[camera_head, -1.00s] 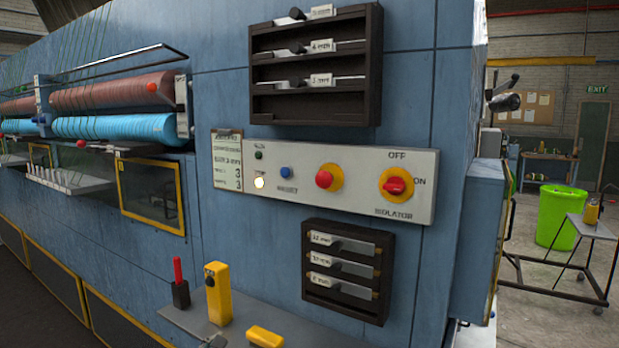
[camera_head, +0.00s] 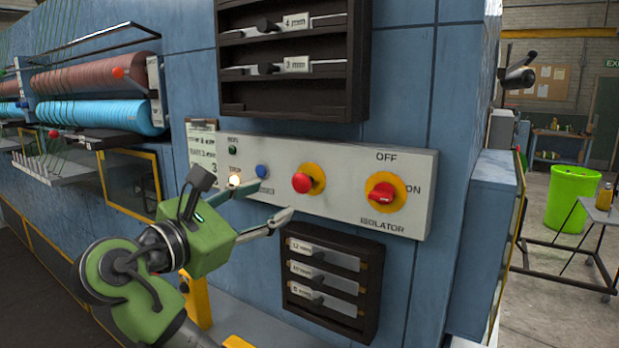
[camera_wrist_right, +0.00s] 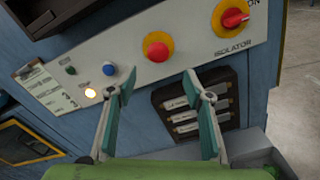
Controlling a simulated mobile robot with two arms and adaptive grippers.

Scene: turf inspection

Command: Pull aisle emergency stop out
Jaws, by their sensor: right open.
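The emergency stop is a red mushroom button (camera_head: 302,183) on a yellow round backing, set in the pale control panel (camera_head: 345,213) on the blue machine. In the right wrist view the red button (camera_wrist_right: 158,51) shows above and between the fingertips. My right gripper (camera_head: 275,200) is open and empty, just left of and below the button in the head view, apart from it as far as I can tell. In the wrist view its two fingers (camera_wrist_right: 158,88) point up toward the panel. My left gripper is not in view.
On the panel are a red isolator switch (camera_head: 382,197), a blue button (camera_head: 261,171) and a lit lamp (camera_head: 234,181). A dark rack (camera_head: 290,95) hangs above and a smaller rack (camera_head: 330,279) below. Open floor with a green bin (camera_head: 574,199) lies right.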

